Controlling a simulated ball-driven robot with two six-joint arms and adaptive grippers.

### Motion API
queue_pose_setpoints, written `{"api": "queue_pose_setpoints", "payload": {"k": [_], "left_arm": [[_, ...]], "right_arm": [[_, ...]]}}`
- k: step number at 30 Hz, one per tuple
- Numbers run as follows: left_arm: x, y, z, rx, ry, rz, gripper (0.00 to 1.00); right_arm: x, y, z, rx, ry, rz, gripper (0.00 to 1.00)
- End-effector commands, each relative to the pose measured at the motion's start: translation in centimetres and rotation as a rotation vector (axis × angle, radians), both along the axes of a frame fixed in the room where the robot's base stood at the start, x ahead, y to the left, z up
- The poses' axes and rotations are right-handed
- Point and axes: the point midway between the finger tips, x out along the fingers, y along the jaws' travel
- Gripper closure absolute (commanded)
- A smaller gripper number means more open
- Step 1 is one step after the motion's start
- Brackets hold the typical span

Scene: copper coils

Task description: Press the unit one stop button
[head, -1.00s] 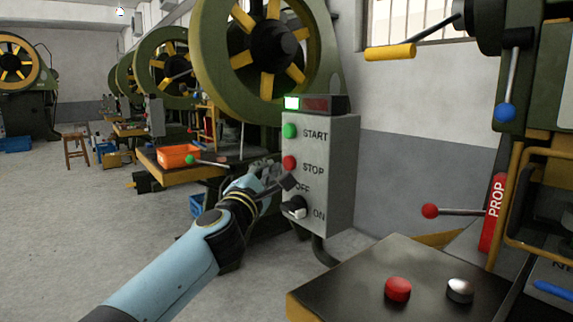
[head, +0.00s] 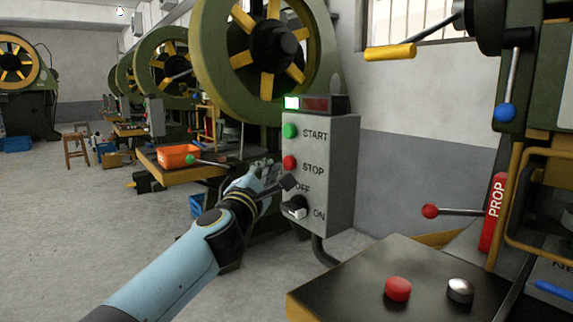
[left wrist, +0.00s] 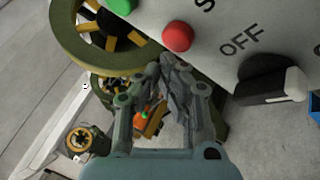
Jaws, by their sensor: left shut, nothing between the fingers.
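A grey control box (head: 338,170) stands in the middle of the head view. On its face are a green START button (head: 289,131), a red STOP button (head: 289,163) and a black and white OFF/ON switch (head: 294,208). My left gripper (head: 270,166) is shut and empty, just left of and beside the STOP button. The left wrist view shows the STOP button (left wrist: 178,37) above the closed fingertips (left wrist: 168,62), with a small gap in the picture. Whether they touch cannot be told. My right gripper is not in view.
Flywheel presses (head: 265,50) stand behind, with an orange bin (head: 178,156) on a bench. A dark table (head: 425,265) with a red and a silver button is at lower right. The floor at left is mostly clear.

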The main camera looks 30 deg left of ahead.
Motion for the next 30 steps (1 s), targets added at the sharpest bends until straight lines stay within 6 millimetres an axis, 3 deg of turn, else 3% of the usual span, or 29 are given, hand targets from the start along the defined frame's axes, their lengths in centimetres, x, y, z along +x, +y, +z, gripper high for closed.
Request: {"api": "queue_pose_setpoints", "payload": {"k": [13, 30], "left_arm": [[0.7, -0.3, 0.0, 0.0, 0.0, 0.0, 1.0], [1.2, -0.5, 0.1, -0.001, 0.0, 0.0, 1.0]], "right_arm": [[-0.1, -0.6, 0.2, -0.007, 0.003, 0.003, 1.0], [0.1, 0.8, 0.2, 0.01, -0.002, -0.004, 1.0]]}}
